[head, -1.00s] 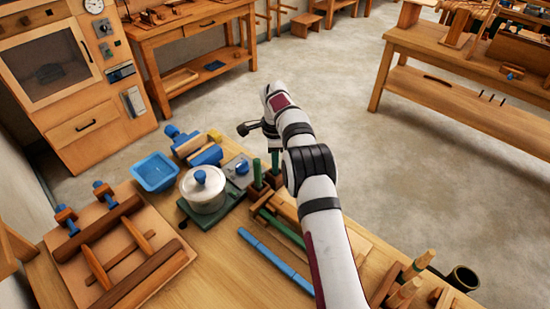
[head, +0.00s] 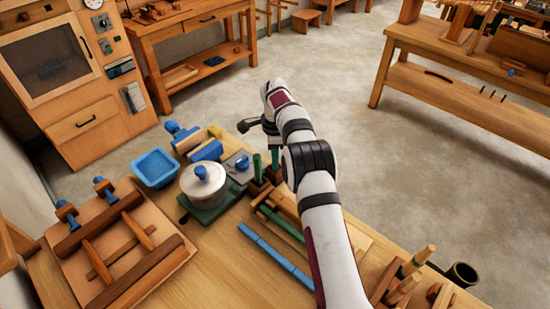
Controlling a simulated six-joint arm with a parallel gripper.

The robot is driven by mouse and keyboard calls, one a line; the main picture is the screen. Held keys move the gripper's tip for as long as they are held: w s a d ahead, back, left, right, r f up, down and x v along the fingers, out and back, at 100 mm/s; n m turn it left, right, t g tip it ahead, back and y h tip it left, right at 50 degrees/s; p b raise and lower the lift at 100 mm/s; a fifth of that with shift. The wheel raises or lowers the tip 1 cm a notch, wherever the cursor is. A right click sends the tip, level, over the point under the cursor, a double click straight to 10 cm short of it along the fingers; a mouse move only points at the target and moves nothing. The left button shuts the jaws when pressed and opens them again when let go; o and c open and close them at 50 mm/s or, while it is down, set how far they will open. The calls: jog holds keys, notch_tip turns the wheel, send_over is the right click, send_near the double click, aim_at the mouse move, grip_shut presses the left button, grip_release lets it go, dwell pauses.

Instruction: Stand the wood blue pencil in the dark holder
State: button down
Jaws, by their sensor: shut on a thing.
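A long blue rod (head: 277,257), which looks like the blue pencil, lies on the bench left of my arm. A dark brown holder (head: 257,189) stands behind it, with a green rod (head: 257,167) upright in it. My gripper (head: 273,144), small and partly hidden by my arm, points down beside that rod. It is shut on a second upright green rod (head: 275,160), at the dark holder's right part. Whether this rod's lower end touches the holder is not clear.
A pot (head: 203,187), a blue tray (head: 156,168) and blue-handled tools (head: 190,142) stand left of the holder. A wooden frame (head: 120,245) fills the left. More rods (head: 283,226) lie near my arm. A dark cup (head: 461,275) is at right.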

jog(key=shift+f, duration=0.15)
jog(key=c, duration=0.7)
grip_release()
jog(key=o, duration=0.3)
jog(key=shift+r, duration=3.5)
